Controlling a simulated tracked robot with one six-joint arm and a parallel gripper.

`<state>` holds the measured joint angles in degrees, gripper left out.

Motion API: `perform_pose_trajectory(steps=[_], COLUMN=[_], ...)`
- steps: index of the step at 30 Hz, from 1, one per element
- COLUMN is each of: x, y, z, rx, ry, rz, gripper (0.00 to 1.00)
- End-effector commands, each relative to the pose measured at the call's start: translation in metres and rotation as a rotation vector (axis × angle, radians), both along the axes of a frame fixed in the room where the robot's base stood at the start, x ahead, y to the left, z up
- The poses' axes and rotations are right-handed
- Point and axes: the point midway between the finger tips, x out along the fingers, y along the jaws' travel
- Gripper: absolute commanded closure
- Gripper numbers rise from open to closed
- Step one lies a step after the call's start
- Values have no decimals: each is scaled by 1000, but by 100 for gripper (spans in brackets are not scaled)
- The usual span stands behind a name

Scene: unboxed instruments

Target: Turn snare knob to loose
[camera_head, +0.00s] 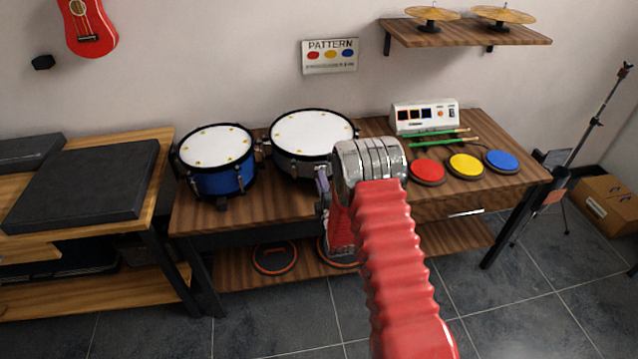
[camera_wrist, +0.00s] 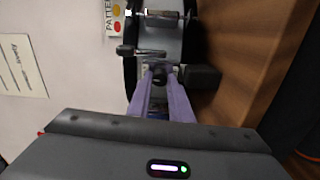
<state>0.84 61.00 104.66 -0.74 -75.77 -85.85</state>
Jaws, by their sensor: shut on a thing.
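The snare drum (camera_head: 312,132) stands on the wooden bench, with a white head, yellow dots and a silver shell. Its shell (camera_wrist: 168,40) also fills the top of the wrist view. My gripper (camera_head: 322,182) is at the drum's front, mostly behind my own red arm in the head view. In the wrist view, its purple fingers (camera_wrist: 160,82) are shut on a small dark knob (camera_wrist: 159,75) on the drum's side. The direction the knob points cannot be made out. Any loose or tight marking is hidden or too small to read.
A blue drum (camera_head: 218,160) stands just left of the snare. Red (camera_head: 427,171), yellow (camera_head: 465,166) and blue (camera_head: 501,161) pads lie to the right, near a white drum machine (camera_head: 424,115) and green sticks (camera_head: 437,138). A cymbal shelf (camera_head: 465,34) hangs above.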

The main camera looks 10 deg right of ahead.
Motion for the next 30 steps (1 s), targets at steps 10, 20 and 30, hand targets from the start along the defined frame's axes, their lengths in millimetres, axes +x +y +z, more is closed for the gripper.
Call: perform_pose_trajectory(steps=[10,20,30], x=[-1,-1,-1], y=[6,7,3], z=[-3,-4,-2], rx=[-85,-86,-84], ry=[6,8,5], rz=[13,13,6], gripper=[100,100,63])
